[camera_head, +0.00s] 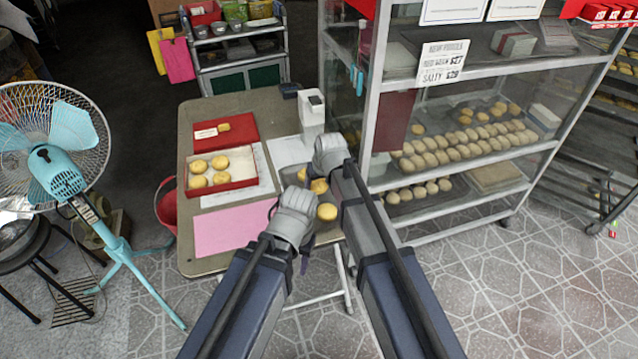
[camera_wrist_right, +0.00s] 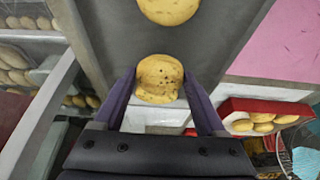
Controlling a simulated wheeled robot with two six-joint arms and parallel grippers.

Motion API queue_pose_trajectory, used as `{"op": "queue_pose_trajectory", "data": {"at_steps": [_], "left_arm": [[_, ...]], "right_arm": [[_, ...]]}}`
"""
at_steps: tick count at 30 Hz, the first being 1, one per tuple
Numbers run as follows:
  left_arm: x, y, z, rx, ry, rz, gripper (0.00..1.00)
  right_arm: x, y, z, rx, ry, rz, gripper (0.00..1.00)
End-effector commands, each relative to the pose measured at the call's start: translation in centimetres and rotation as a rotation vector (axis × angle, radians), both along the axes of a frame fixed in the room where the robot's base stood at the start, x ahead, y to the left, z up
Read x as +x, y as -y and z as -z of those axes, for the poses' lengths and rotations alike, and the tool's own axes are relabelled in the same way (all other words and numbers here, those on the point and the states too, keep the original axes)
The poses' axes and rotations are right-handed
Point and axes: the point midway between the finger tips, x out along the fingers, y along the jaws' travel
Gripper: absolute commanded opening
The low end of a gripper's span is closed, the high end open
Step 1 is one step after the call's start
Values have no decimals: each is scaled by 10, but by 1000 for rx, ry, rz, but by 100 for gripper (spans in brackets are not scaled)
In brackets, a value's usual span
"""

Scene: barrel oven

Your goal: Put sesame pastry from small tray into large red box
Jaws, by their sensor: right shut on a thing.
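My right gripper (camera_wrist_right: 159,76) is shut on a round golden sesame pastry (camera_wrist_right: 158,82), with one dark finger on each side of it in the right wrist view. Another pastry (camera_wrist_right: 170,8) lies on the grey small tray (camera_wrist_right: 118,28) beyond it. In the head view, my right wrist covers part of the small tray, and a pastry (camera_head: 326,211) shows on it. The large red box (camera_head: 222,187) stands open to the left on the table with several pastries in it. My left gripper (camera_head: 290,225) is over the table's near right part; its fingertips are mostly hidden.
A red lid (camera_head: 224,132) lies behind the box and a pink sheet (camera_head: 232,229) in front of it. A white carton (camera_head: 311,112) stands at the table's back right. A glass-sided pastry shelf (camera_head: 455,120) stands close on the right, and a fan (camera_head: 55,165) on the left.

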Motion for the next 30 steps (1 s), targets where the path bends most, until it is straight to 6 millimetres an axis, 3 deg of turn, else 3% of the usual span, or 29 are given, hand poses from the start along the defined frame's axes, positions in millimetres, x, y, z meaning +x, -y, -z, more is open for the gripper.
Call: {"op": "queue_pose_trajectory", "data": {"at_steps": [1, 10, 20, 27, 30], "left_arm": [[0, 0, -16, 0, 0, 0, 50], [0, 0, -61, 0, 0, -1, 50], [0, 0, -75, 0, 0, -1, 50], [0, 0, -102, 0, 0, -1, 50], [0, 0, -100, 0, 0, -1, 50]], "right_arm": [[0, 0, -16, 0, 0, 0, 18], [0, 0, -61, 0, 0, 0, 18], [0, 0, -75, 0, 0, 0, 18], [0, 0, -102, 0, 0, 0, 18], [0, 0, -100, 0, 0, 0, 18]]}}
